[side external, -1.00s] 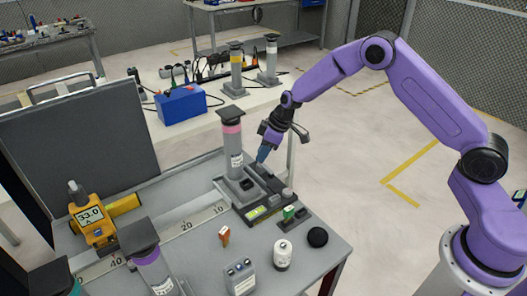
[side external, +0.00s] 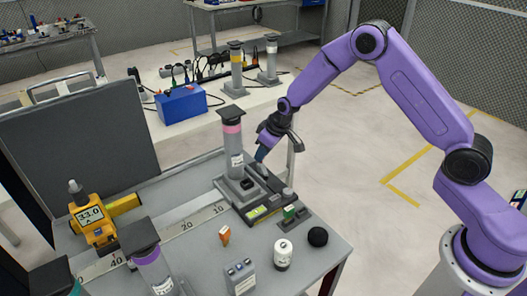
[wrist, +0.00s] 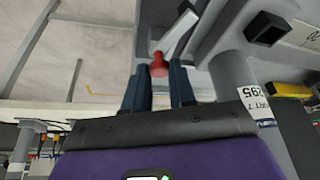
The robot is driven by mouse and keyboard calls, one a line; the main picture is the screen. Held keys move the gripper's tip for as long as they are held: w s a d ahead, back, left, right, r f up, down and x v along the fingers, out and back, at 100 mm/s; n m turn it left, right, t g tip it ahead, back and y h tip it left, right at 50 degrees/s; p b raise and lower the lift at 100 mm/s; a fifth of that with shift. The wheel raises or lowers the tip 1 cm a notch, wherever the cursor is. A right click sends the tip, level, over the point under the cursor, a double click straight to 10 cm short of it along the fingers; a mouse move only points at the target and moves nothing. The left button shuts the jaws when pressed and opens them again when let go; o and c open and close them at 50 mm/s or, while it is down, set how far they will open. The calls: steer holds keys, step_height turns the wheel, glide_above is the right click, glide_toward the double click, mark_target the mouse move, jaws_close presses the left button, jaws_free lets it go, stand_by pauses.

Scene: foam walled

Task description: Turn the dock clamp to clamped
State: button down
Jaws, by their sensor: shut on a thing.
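The dock (side external: 262,207) is a dark base with a lit green display on the grey bench. A grey canister with a pink band (side external: 232,143) stands upright on its left part. The clamp shows in the wrist view as a light grey lever (wrist: 179,32) with a red knob (wrist: 158,65) at its end. My gripper (side external: 261,158) reaches down to the dock just right of the canister. In the wrist view, my gripper (wrist: 159,72) has its blue fingers on both sides of the red knob, shut on it. The side view hides the knob behind the fingers.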

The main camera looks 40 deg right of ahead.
mark_target(262, 168)
steer(key=shift+s+a+m+h, duration=0.15)
steer(key=shift+m+h, duration=0.4)
steer(key=shift+m, duration=0.8)
steer(key=shift+w+a+m+h, duration=0.1)
steer(key=shift+m+h, duration=0.45)
steer(key=shift+m, duration=0.8)
steer(key=shift+a+m+h, duration=0.1)
steer(key=shift+m+h, duration=0.35)
steer(key=shift+m, duration=0.85)
steer(key=shift+a+m+h, duration=0.1)
steer(key=shift+m+h, duration=0.35)
steer(key=shift+m, duration=0.85)
steer(key=c, duration=0.9)
jaws_free()
steer(key=shift+c, duration=0.2)
steer(key=shift+s+r, duration=0.1)
steer(key=shift+r, duration=0.4)
steer(key=v, duration=0.4)
steer(key=shift+a, duration=0.15)
steer(key=s+a, duration=0.6)
steer(key=s, duration=0.4)
